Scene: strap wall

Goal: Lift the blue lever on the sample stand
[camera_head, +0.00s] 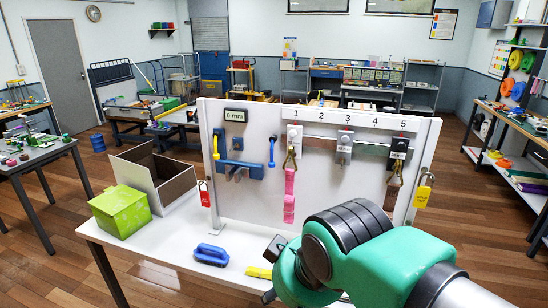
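The stand is an upright white panel (330,190) on a white table. At its left, under a small "0 mm" display (235,115), is a blue fixture (238,166). A narrow upright blue-and-yellow handle (216,146) stands at its left, and a similar one (271,152) at its right. I cannot tell which is the named lever. My teal arm with a dark wrist fills the lower right, in front of the table and well below the fixture. Small dark parts at the wrist's left may belong to my gripper (270,271); its fingers are mostly hidden.
A pink strap (289,194) hangs from the clamp under number 1. Padlocks, red (204,194) and yellow (422,193), hang at the panel's sides. A blue brush (211,255), a green box (120,211) and an open carton (153,176) are on the table (165,243).

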